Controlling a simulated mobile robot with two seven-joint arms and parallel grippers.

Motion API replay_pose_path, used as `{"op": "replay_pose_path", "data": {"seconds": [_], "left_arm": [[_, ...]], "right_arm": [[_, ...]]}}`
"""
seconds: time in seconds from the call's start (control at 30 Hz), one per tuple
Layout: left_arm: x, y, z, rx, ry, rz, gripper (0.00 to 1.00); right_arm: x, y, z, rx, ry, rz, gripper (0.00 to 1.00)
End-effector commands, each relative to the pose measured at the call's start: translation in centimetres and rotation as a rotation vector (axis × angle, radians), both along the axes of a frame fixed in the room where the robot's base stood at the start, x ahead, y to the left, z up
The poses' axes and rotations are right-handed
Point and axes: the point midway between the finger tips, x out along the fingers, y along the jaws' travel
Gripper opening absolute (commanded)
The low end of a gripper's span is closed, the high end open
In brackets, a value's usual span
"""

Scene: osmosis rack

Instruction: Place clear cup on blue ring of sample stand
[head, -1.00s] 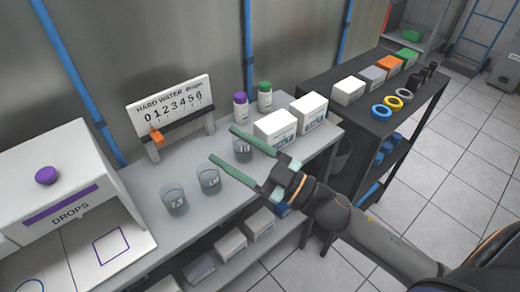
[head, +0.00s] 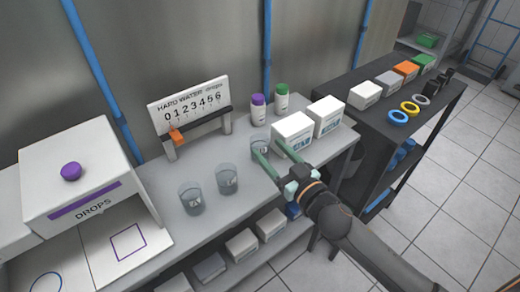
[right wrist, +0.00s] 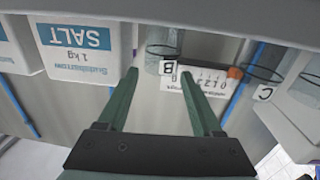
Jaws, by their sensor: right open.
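Three clear cups stand in a row on the grey bench: a near one (head: 192,199), a middle one (head: 227,180) and a far one (head: 259,146). My right gripper (head: 265,147) is open at the far cup, its fingers partly covering it. In the right wrist view a clear cup labelled B (right wrist: 163,38) shows just beyond and between the open fingertips (right wrist: 160,74); whether they are around it I cannot tell. A cup labelled C (right wrist: 262,75) shows to the right there. A white stand marked DROPS (head: 80,195) is at left; its board carries a blue ring (head: 46,281), cut off by the frame edge.
White salt boxes (head: 293,133) stand right beside the far cup. Two bottles (head: 258,110) and the hard water scale (head: 190,105) stand behind. A dark shelf (head: 385,140) at right holds coloured boxes and rings. Bare bench lies between the near cup and the DROPS stand.

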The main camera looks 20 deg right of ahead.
Motion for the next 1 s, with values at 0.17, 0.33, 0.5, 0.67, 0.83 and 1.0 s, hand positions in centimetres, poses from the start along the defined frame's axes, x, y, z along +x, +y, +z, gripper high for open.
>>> {"op": "replay_pose_path", "data": {"seconds": [0.17, 0.33, 0.5, 0.67, 0.83, 1.0], "left_arm": [[0.0, 0.2, -0.1, 0.002, 0.002, 0.003, 0.5], [0.1, 0.2, 0.0, 0.002, 0.001, 0.004, 0.5], [0.2, 0.2, 0.2, 0.002, -0.003, 0.005, 0.5], [0.3, 0.2, 0.2, 0.002, -0.004, 0.005, 0.5], [0.3, 0.1, 0.2, 0.002, -0.005, 0.005, 0.5], [0.3, 0.1, 0.2, 0.001, -0.005, 0.004, 0.5]], "right_arm": [[1.2, 0.4, -0.1, 0.0, -0.002, 0.0, 0.67], [3.5, 1.2, -0.4, 0.0, -0.003, 0.0, 0.67], [4.9, 1.5, -0.5, 0.0, -0.001, 0.0, 0.67], [5.1, 1.6, -0.5, 0.0, 0.0, 0.001, 0.67], [5.1, 1.6, -0.5, 0.0, -0.001, 0.001, 0.61], [5.1, 1.6, -0.5, 0.0, -0.001, 0.001, 0.42]]}}
